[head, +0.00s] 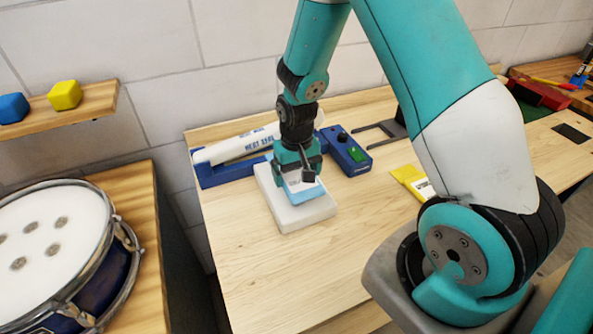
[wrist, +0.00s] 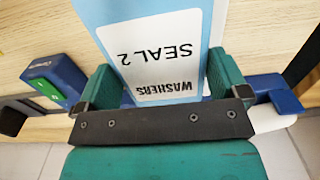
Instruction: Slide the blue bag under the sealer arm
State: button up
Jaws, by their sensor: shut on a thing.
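The light blue bag (head: 306,194) lies on a white block (head: 312,214) in front of the sealer. In the wrist view the bag (wrist: 92,12) has a white label reading "WASHERS SEAL 2". My gripper (head: 297,172) is shut on the bag, with a finger at each side of it in the wrist view (wrist: 163,85). The heat sealer has a blue base (head: 222,174) and a white sealer arm (head: 236,147) just behind my gripper. My gripper hides part of the sealer and the bag's far end, so I cannot tell whether the bag reaches under the arm.
The sealer's blue control box (head: 346,152) with a green switch is right of my gripper. A yellow packet (head: 411,181) lies further right on the wooden bench (head: 250,270). A drum (head: 50,250) stands at left. The bench front is clear.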

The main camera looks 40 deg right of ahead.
jog(key=shift+w+f+b, duration=0.15)
jog(key=shift+f+b, duration=0.5)
jog(key=shift+f, duration=0.25)
jog(key=shift+w+f+b, duration=0.1)
jog(key=shift+f+b, duration=0.5)
jog(key=shift+f, duration=0.25)
jog(key=shift+w+d+r, duration=0.1)
jog(key=shift+w+d, duration=0.1)
jog(key=shift+w, duration=0.55)
jog(key=shift+w+d, duration=0.2)
jog(key=shift+w, duration=0.75)
jog(key=shift+w+d, duration=0.15)
jog(key=shift+w, duration=0.8)
jog(key=shift+w+d, duration=0.2)
jog(key=shift+w, duration=0.75)
jog(key=o, duration=0.6)
notch_tip(320, 180, up, 17)
jog(key=b, duration=0.2)
jog(key=shift+r, duration=0.2)
